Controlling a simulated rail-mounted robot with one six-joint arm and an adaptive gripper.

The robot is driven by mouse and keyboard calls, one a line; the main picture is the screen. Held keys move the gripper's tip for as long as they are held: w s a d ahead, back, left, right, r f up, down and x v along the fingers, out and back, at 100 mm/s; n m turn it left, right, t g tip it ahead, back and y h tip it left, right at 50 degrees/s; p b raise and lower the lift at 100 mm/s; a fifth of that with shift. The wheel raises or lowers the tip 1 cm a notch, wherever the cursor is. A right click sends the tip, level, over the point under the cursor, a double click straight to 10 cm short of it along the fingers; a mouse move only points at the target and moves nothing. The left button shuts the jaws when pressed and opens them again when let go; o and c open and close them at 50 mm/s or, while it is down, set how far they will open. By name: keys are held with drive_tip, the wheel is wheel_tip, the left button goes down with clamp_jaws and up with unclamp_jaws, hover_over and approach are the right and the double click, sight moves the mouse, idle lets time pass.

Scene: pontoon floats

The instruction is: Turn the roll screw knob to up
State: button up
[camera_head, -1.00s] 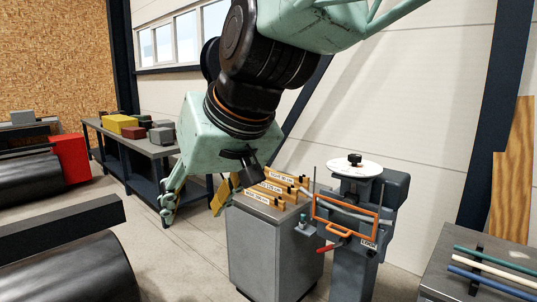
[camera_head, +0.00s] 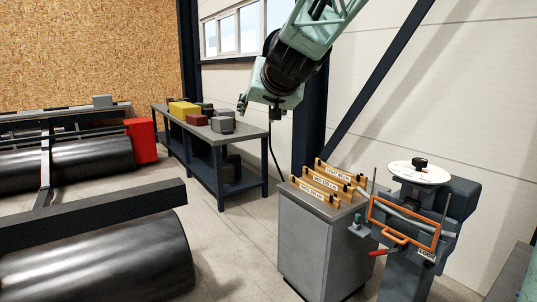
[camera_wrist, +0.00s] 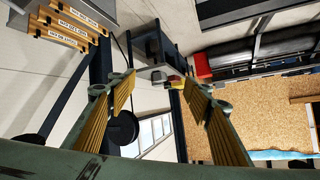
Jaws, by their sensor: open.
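A round white dial plate (camera_head: 405,172) with a black knob (camera_head: 420,162) on it tops a grey machine (camera_head: 455,200) at the right of the head view. The marks on the dial are too small to read. An orange frame (camera_head: 432,241) and a red-ended lever (camera_head: 377,252) are on the machine's front. My gripper (camera_head: 260,108) hangs up and left of the machine, well apart from the knob. In the wrist view my gripper (camera_wrist: 159,80) is open and empty, its two yellow-padded fingers spread. The knob is not seen in the wrist view.
A grey cabinet (camera_head: 310,245) with several labelled yellow bars (camera_head: 333,184) stands just left of the machine. A dark bench (camera_head: 215,143) with coloured blocks is farther back. Large black rollers (camera_head: 95,275) lie at the left. The floor between is clear.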

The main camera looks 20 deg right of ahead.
drive_tip(key=w+d+r+m+h+p, duration=0.1)
drive_tip(key=w+d+m+h, duration=0.15)
drive_tip(key=w+d, duration=0.45)
drive_tip(key=w+d+m+h+p, duration=0.1)
drive_tip(key=w+d+m+h, duration=0.2)
drive_tip(key=d, duration=0.7)
drive_tip(key=w+d+r+m+h+p, duration=0.1)
drive_tip(key=w+d+h, duration=0.2)
drive_tip(key=w+d, duration=0.45)
drive_tip(key=d+f+m+g+h+p, duration=0.1)
drive_tip(key=d+f+m+g+h, duration=0.2)
drive_tip(key=d, duration=0.9)
drive_tip(key=s+d+f+m+g+h+p, duration=0.1)
drive_tip(key=s+d+f+m+g, duration=0.15)
drive_tip(key=d, duration=0.25)
drive_tip(key=s+d+f+m+g+h, duration=0.1)
drive_tip(key=s+d+f+g+h, duration=0.1)
drive_tip(key=d+f, duration=0.25)
drive_tip(key=s+d+f+m+g+h+p, duration=0.1)
drive_tip(key=s+d+f+g, duration=0.2)
drive_tip(key=d, duration=0.2)
drive_tip(key=s+d+f+m+g+y+p, duration=0.1)
drive_tip(key=s+d+f+m+g, duration=0.3)
drive_tip(key=s+f+g, duration=0.6)
wheel_tip(320, 180, down, 3)
drive_tip(key=s+d+p, duration=0.1)
drive_tip(key=s, duration=0.1)
drive_tip(key=shift+s+d+m, duration=0.3)
drive_tip(key=shift+s+d, duration=0.05)
drive_tip(key=shift+d, duration=0.05)
